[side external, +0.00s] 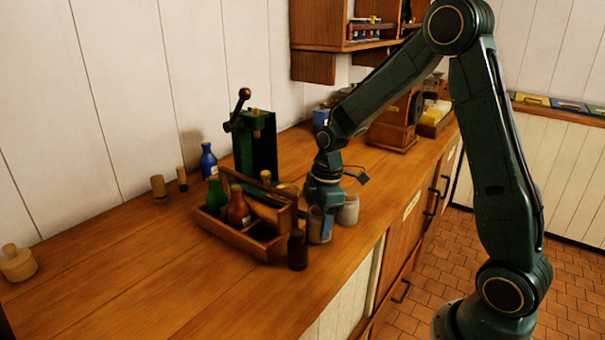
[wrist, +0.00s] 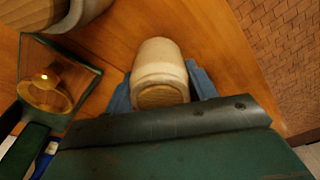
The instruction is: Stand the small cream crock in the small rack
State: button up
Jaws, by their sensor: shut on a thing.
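My gripper (side external: 320,208) points down at the right end of the wooden rack and is shut on the small cream crock (side external: 314,226). In the wrist view the crock (wrist: 160,68) sits between the two blue finger pads, its brownish end facing the camera. In the side view the fingers partly hide it, and I cannot tell whether its base touches the counter. The wooden rack (side external: 232,244) stands just left of the gripper, with a green bottle (side external: 216,192) and a red-brown bottle (side external: 239,207) in it. Its front right compartment looks empty.
A pale jar (side external: 349,208) stands close to the right of my gripper. A dark bottle (side external: 298,250) stands near the rack's front right corner. A green press (side external: 252,140) and blue bottle (side external: 208,161) are behind. The left counter is mostly clear around a lidded crock (side external: 17,264).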

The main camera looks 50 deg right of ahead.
jog(key=shift+f, duration=0.5)
jog(key=shift+f, duration=0.15)
jog(key=o, duration=1.3)
jog(key=r, duration=0.4)
jog(key=d+r, duration=0.1)
jog(key=r, duration=0.4)
jog(key=s+r, duration=0.1)
jog(key=r, duration=0.3)
jog(key=shift+d+r, duration=0.3)
jog(key=shift+r, duration=0.05)
